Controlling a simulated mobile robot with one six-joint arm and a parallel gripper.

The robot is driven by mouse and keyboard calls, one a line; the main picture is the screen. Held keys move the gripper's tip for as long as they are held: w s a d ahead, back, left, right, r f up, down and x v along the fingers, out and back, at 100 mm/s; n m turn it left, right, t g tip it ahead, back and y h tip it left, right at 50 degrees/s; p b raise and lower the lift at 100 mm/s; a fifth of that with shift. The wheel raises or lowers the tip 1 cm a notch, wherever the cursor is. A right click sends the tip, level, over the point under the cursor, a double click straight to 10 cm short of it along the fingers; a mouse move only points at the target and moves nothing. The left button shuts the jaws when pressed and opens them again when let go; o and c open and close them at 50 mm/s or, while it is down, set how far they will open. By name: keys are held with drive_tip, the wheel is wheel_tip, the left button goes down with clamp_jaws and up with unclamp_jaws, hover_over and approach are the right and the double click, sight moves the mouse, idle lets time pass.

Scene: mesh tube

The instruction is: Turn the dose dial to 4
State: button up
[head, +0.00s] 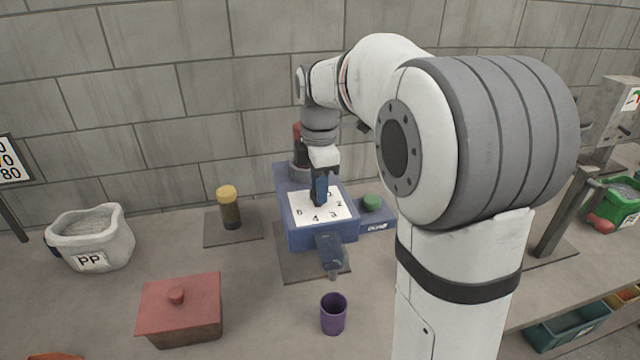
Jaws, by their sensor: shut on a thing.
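The dose dial (304,210) is a white numbered face on top of a blue machine (318,237). The numbers 1, 2, 3, 4 and 6 can be made out around it; the 4 is at the front. My gripper (319,203) points down over the middle of the dial and is shut on the dial's knob. The knob and any pointer are hidden behind the fingers, so the present setting cannot be read.
A green button (371,202) sits right of the dial. A purple cup (333,314) stands in front of the machine's spout. A yellow-capped jar (230,208), a red lidded box (182,308) and a white PP bag (91,237) stand to the left.

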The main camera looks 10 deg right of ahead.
drive_tip(key=shift+m, duration=0.3)
drive_tip(key=m, duration=0.2)
drive_tip(key=shift+a+r+m+p, duration=0.1)
drive_tip(key=shift+m+p, duration=0.3)
drive_tip(key=m, duration=0.4)
drive_tip(key=shift+m+p, duration=0.3)
drive_tip(key=shift+p, duration=0.05)
drive_tip(key=m, duration=0.4)
drive_tip(key=m+p, duration=0.1)
drive_tip(key=m, duration=1)
drive_tip(key=shift+r, duration=0.1)
drive_tip(key=m, duration=0.6)
drive_tip(key=shift+p, duration=0.4)
drive_tip(key=shift+w+m, duration=0.1)
drive_tip(key=shift+m, duration=0.4)
